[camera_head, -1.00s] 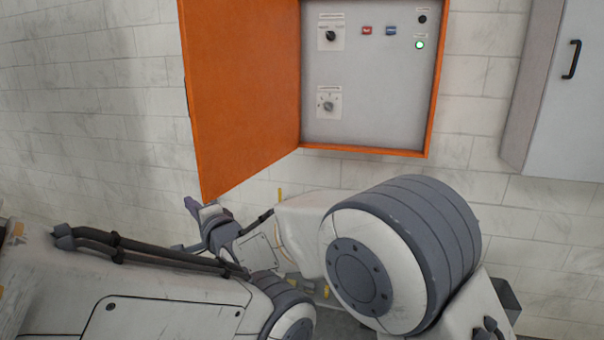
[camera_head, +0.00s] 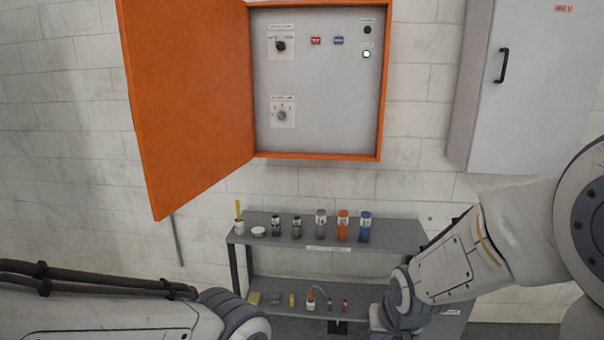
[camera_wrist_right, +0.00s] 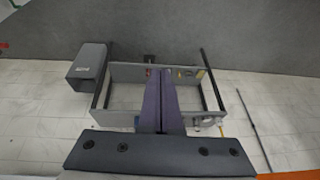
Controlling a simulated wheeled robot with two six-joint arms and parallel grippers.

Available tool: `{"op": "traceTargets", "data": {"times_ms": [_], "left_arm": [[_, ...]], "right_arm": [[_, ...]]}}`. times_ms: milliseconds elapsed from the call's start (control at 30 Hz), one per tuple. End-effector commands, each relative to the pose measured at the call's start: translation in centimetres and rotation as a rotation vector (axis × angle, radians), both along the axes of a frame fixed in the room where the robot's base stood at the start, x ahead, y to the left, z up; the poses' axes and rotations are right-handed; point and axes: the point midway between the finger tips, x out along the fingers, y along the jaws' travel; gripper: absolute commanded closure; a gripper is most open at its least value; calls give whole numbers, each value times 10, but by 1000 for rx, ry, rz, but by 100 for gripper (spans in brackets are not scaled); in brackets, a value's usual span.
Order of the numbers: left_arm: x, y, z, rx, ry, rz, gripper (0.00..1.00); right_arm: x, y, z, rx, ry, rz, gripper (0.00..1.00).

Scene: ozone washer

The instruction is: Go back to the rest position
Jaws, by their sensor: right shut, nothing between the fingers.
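My right arm reaches in from the right in the head view, across the right end of a grey shelf. Its gripper shows clearly in the right wrist view (camera_wrist_right: 161,82), with two dark purple fingers pressed together and nothing between them. My left arm lies low at the left of the head view; its gripper is outside the picture. The orange control box (camera_head: 190,100) hangs on the wall with its door open to the left. A green lamp (camera_head: 366,54) is lit on its panel (camera_head: 330,110). My right gripper is apart from the box.
The two-level shelf (camera_head: 400,238) stands below the box. Its top holds several bottles, including an orange one (camera_head: 343,226) and a blue one (camera_head: 364,227); small items lie on the lower level. A grey cabinet (camera_head: 515,110) hangs at the right.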

Motion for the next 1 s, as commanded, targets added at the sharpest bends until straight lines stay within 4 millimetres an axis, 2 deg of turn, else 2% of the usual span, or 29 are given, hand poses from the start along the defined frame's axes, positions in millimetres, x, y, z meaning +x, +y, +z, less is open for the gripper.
{"op": "traceTargets", "data": {"times_ms": [100,300,667,867,1000], "left_arm": [[0,0,0,0,0,0,50],[0,0,0,0,0,0,50],[0,0,0,0,0,0,50],[0,0,0,0,0,0,50],[0,0,0,0,0,0,50]], "right_arm": [[-27,-18,-6,-33,66,27,100],[-67,-38,-15,-69,165,78,100],[-95,23,4,-71,208,286,100],[-129,61,20,-76,248,450,100],[-164,86,32,-85,284,594,100]]}}
